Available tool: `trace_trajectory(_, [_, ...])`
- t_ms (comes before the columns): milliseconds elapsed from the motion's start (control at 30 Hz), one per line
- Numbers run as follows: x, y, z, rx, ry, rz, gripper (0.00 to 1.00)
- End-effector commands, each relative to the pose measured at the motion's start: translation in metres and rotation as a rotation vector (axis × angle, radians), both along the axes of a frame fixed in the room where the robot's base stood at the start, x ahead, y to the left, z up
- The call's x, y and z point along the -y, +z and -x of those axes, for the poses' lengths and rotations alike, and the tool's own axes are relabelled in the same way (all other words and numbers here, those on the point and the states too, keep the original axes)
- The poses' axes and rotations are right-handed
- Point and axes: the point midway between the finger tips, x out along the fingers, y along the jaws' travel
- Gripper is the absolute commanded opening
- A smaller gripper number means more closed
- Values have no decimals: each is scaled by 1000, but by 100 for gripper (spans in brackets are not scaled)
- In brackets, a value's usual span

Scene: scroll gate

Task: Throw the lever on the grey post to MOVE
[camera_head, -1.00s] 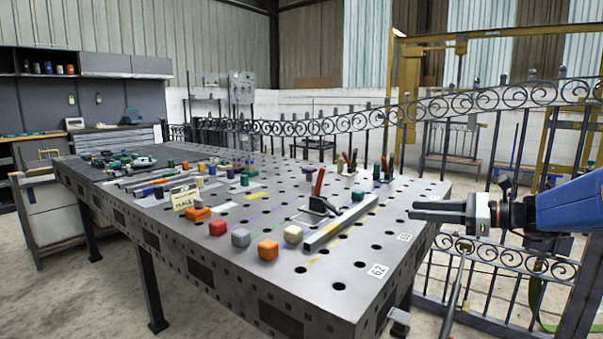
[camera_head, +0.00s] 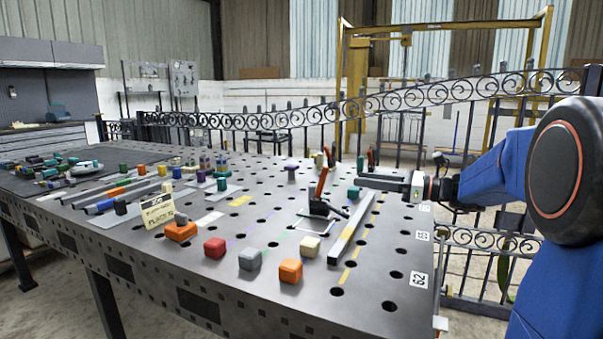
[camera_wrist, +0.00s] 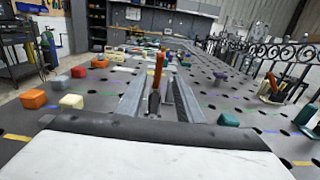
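A lever with an orange-red handle (camera_head: 322,182) stands on a small black base on the perforated metal table; its handle leans slightly. No grey post or MOVE label can be made out. My gripper (camera_head: 360,182) is to the right of the lever, above the table, with its fingers pointing left towards it. The fingertips look apart from the lever. In the wrist view the lever handle (camera_wrist: 158,68) shows between my two grey fingers (camera_wrist: 159,80), which are spread with nothing between their pads that I can tell.
A grey square bar (camera_head: 350,228) lies right of the lever. Coloured blocks, such as a red one (camera_head: 215,247) and an orange one (camera_head: 290,270), sit in front. Dark holders with red-handled tools (camera_head: 371,157) stand behind.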

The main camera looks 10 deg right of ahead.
Motion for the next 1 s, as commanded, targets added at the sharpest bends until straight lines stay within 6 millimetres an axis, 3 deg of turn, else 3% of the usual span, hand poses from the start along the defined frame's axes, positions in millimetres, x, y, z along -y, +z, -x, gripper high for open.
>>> trace_trajectory(1000, [-121,0,-87,0,3,0,33])
